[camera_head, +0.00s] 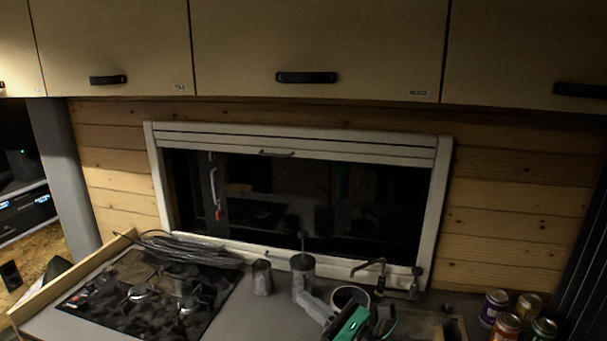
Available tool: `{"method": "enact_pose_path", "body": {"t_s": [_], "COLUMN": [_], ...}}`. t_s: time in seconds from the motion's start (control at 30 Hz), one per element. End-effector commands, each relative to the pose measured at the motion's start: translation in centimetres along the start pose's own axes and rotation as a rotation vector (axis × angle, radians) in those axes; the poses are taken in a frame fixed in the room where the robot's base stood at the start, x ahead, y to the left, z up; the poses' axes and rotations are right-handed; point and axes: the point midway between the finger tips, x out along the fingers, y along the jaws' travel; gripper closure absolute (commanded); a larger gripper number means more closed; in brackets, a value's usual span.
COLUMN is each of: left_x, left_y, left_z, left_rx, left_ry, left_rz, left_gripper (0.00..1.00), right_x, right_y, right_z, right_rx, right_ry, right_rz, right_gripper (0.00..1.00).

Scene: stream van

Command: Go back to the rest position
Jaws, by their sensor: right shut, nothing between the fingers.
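My right gripper (312,303) shows at the bottom centre, over the counter (245,318). Its grey fingers point up and to the left, and a green and black body is behind them at the bottom edge. The fingers are shut with nothing between them. My left gripper is not in view.
A gas hob (150,295) with coiled cable (190,248) behind it is at left. A metal cup (262,277), a round container (350,296), a tap (372,268) and several cans (506,326) line the counter. Cupboards (320,45) hang above the window (290,200).

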Motion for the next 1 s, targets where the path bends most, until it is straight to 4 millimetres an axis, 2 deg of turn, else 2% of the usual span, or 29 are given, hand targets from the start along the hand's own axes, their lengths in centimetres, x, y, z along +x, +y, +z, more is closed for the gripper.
{"method": "enact_pose_path", "body": {"t_s": [0.1,0.23,0.33,0.47,0.57,0.7,0.8,0.97,1.0], "left_x": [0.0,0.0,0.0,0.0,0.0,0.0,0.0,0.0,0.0], "left_y": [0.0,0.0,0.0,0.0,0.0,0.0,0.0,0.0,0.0], "left_z": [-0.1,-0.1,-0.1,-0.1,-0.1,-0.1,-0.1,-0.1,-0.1], "left_rx": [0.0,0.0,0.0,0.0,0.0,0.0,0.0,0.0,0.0], "left_ry": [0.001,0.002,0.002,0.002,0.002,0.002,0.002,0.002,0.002], "left_rz": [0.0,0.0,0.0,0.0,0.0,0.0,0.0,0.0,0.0], "left_gripper": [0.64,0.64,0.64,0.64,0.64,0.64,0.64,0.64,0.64], "right_x": [-2.2,-6.0,-9.8,-15.6,-20.5,-27.4,-31.3,-35.9,-36.8], "right_y": [-1.2,-3.3,-4.6,-5.1,-4.2,-1.1,1.6,5.8,6.8], "right_z": [0.7,0.0,-1.7,-4.9,-7.8,-11.7,-13.5,-15.0,-15.2], "right_rx": [0.371,0.772,1.069,1.432,1.687,1.987,2.129,2.258,-2.245], "right_ry": [-0.118,-0.245,-0.344,-0.48,-0.593,-0.762,-0.872,-1.015,1.033], "right_rz": [-0.2,-0.431,-0.617,-0.874,-1.087,-1.403,-1.607,-1.871,1.903], "right_gripper": [1.0,1.0,1.0,1.0,1.0,1.0,1.0,1.0,1.0]}}
